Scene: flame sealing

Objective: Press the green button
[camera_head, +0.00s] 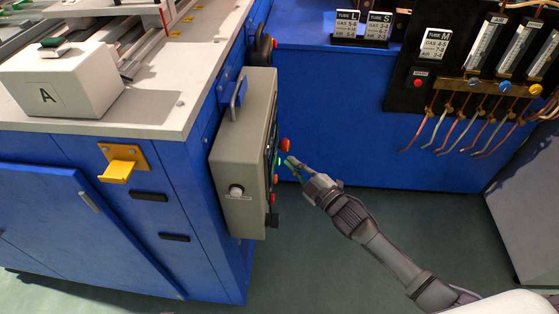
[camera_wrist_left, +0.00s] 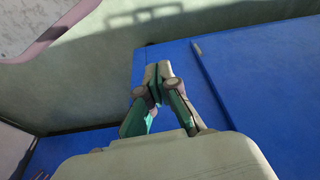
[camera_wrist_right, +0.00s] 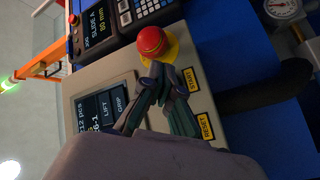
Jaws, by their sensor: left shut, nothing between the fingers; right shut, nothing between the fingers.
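The grey control box (camera_head: 243,150) hangs on the side of the blue cabinet, its panel facing right. A small green light or button (camera_head: 280,161) glows on the panel's edge, beside my right gripper (camera_head: 291,163). In the right wrist view my shut, empty right gripper (camera_wrist_right: 164,74) is in front of the panel, near the yellow START label (camera_wrist_right: 190,79). The fingers hide the spot beside that label, and no green button shows there. Contact cannot be told. My left gripper (camera_wrist_left: 158,76) is shut and empty, over the floor by a blue surface.
A red mushroom button (camera_wrist_right: 151,41) on a yellow base is close to my right fingertips. A RESET label (camera_wrist_right: 206,127) and a screen (camera_wrist_right: 106,110) flank them. A white box marked A (camera_head: 60,85) stands on the cabinet top.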

